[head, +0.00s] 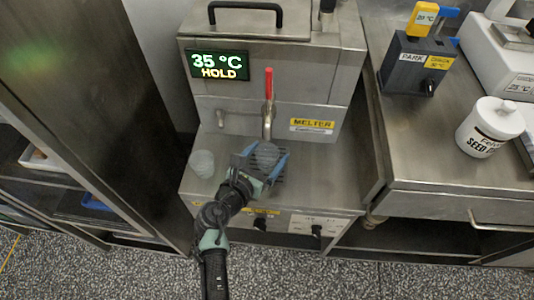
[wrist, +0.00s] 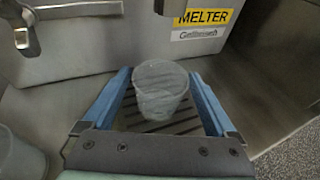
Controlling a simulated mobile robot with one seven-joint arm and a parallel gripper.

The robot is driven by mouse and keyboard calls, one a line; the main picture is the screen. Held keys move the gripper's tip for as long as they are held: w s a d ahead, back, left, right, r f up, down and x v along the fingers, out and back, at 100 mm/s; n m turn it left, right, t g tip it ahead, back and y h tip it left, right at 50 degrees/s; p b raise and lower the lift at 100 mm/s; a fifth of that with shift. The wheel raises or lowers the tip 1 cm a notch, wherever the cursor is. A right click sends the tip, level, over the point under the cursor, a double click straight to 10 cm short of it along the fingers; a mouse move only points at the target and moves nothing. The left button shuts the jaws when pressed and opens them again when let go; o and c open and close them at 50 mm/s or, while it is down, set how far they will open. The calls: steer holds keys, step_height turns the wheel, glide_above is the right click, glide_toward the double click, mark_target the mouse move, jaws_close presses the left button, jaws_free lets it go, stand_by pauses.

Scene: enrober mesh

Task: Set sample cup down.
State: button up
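A translucent sample cup (head: 266,155) is upright over the slotted drip grate (head: 279,179), below the melter's spout. In the wrist view the cup (wrist: 160,92) sits between the two blue fingers of my gripper (wrist: 159,75), with the grate slots (wrist: 185,127) behind and below it. My gripper (head: 262,160) reaches in from the front. Its fingers stand apart, with narrow gaps showing on both sides of the cup. The cup's base appears to be on the grate, but contact is hard to see. A second translucent cup (head: 202,163) stands to the left on the melter's shelf.
The melter (head: 310,90) rises behind, with a red-handled tap (head: 268,95) above the cup and a display reading 35 °C HOLD (head: 217,65). A steel counter (head: 430,140) at right holds a white lidded jar (head: 490,127). The shelf right of the grate is clear.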

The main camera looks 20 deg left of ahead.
mark_target(265, 164)
steer(key=shift+o, duration=0.2)
steer(key=shift+r, duration=0.3)
steer(key=p+v, duration=0.2)
steer(key=v, duration=1)
